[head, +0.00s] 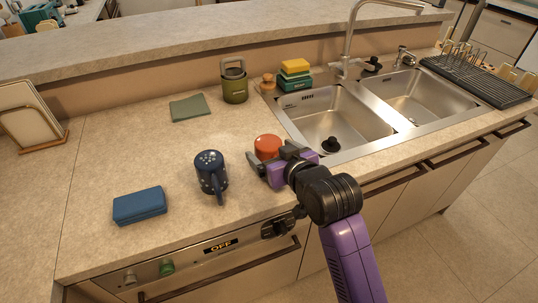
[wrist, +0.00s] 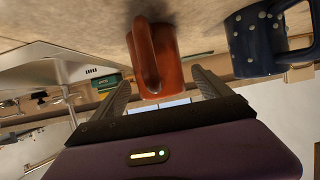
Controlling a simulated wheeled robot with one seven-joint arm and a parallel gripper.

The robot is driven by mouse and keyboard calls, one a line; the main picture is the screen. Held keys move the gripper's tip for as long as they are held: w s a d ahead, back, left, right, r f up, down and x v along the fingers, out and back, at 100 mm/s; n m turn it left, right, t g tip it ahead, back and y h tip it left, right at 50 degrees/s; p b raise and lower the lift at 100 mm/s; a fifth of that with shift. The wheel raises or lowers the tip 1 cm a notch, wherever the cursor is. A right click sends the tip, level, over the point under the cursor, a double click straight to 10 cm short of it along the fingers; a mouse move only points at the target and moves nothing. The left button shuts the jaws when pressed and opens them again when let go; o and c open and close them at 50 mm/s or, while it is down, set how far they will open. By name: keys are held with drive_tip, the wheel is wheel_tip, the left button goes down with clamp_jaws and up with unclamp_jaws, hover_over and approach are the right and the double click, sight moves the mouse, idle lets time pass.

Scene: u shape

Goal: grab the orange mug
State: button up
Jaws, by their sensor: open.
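The orange mug (head: 267,146) stands on the counter to the left of the sink in the head view. My gripper (head: 276,161) is at its near side, with the jaws open. In the wrist view, which looks upside down, the mug (wrist: 168,50) and its handle sit between and just beyond the spread fingertips (wrist: 160,78). The handle points toward my gripper. I see no clear contact between the fingers and the mug. The gripper hides the mug's lower part in the head view.
A dark blue spotted mug (head: 211,160) stands close by on the left; it also shows in the wrist view (wrist: 254,42). A blue case (head: 139,205) lies farther left. A green canister (head: 234,88) and sponges (head: 295,68) stand behind. The sink (head: 330,113) is at right.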

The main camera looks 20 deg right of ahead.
drive_tip(key=shift+x, duration=0.9)
drive_tip(key=c, duration=1.8)
